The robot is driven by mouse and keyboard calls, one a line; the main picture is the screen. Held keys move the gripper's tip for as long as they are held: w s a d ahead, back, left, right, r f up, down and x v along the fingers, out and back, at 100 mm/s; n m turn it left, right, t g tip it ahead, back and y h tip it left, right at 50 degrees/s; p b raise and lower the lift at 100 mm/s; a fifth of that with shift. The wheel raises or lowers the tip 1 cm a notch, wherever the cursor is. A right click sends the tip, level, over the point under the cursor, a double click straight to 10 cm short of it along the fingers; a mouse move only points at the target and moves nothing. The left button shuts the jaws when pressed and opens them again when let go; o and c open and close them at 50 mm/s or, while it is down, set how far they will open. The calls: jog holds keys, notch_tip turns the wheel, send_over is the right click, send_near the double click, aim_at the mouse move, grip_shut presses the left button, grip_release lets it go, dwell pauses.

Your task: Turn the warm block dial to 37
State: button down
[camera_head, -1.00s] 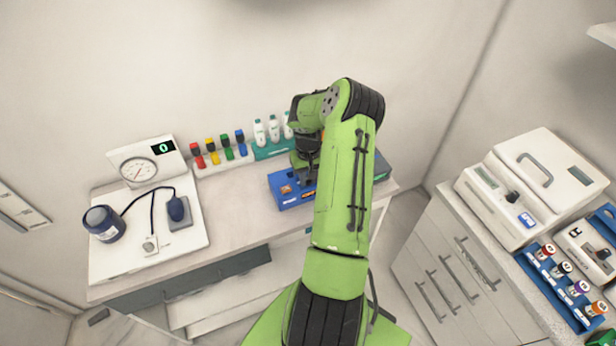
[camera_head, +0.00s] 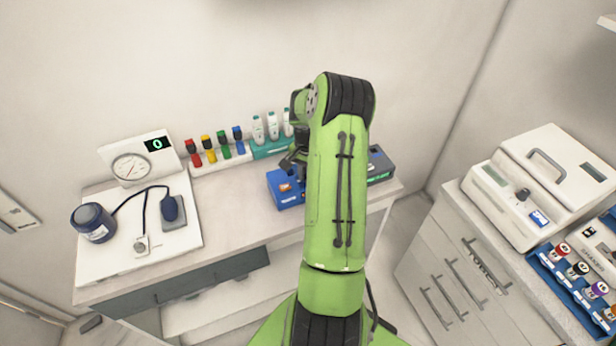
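No dial marked 37 can be read. A white box (camera_head: 515,225) on the right cabinet has a small display (camera_head: 495,174), a dark knob (camera_head: 523,194) and a blue label; this may be the warm block, but I cannot tell for sure. The knob's setting is too small to read. My gripper (camera_head: 294,162) is over the blue box on the back counter, far left of the knob. My green arm hides most of it, and its fingers cannot be made out.
The blue box (camera_head: 285,190) is partly behind my arm. A gauge (camera_head: 131,168) with a cuff set stands at the left, beside a rack of coloured-top bottles (camera_head: 221,162). Right of the knob are a lidded white unit (camera_head: 570,165) and vials in a blue rack (camera_head: 547,274). A floor gap separates counter and cabinet.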

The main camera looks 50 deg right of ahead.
jog(key=shift+m, duration=0.6)
jog(key=shift+b, duration=0.3)
jog(key=c, duration=0.9)
grip_release()
jog(key=shift+c, duration=0.2)
notch_tip(320, 180, up, 16)
jog(key=shift+f, duration=0.1)
